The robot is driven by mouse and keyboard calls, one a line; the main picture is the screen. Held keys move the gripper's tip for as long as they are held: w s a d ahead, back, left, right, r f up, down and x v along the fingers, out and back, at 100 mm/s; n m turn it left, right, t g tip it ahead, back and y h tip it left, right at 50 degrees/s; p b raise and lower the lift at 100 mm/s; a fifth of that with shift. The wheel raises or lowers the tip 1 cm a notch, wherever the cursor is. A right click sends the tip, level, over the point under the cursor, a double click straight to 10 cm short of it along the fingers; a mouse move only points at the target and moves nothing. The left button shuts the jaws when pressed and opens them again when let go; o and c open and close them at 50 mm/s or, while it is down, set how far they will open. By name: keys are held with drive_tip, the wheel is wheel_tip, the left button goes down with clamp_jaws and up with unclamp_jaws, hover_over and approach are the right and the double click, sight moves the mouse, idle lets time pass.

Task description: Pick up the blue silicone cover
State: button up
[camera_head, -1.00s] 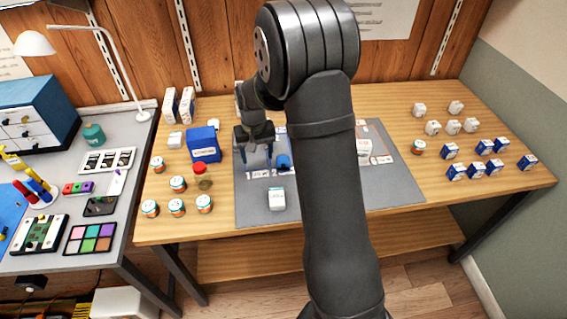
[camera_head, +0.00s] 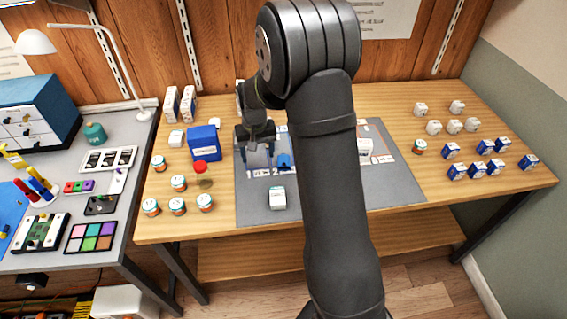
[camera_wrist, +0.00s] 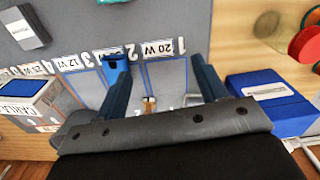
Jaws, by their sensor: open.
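A small blue piece (camera_wrist: 116,68), which looks like the blue silicone cover, lies on the grey mat at the edge of the numbered marked slots. It also shows in the head view (camera_head: 284,161), just right of my gripper's fingers. My gripper (camera_wrist: 160,88) is open with nothing held between its fingers. In the wrist view its left finger overlaps the near end of the blue piece, and I cannot tell whether they touch. In the head view my gripper (camera_head: 259,163) hangs over the left part of the mat. A small gold-and-white item (camera_wrist: 149,103) shows between the fingers.
A small pale box (camera_head: 277,198) is on the mat's front part. A white box (camera_head: 365,147) stands right of my arm. Several small boxes are at the right.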

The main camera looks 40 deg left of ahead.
drive_tip(key=w+d+r+m, duration=0.2)
drive_tip(key=w+r+m, duration=0.1)
drive_tip(key=w+r, duration=0.6)
drive_tip(key=f, duration=1)
drive_tip(key=shift+s+d+f, duration=0.15)
drive_tip(key=shift+d+f, duration=0.1)
drive_tip(key=shift+f, duration=0.15)
drive_tip(key=shift+d+f, duration=0.2)
drive_tip(key=shift+f, duration=1.35)
drive_tip(key=shift+d+f, duration=0.2)
drive_tip(key=shift+f, duration=1.3)
drive_tip(key=shift+c, duration=0.3)
drive_tip(key=c, duration=1)
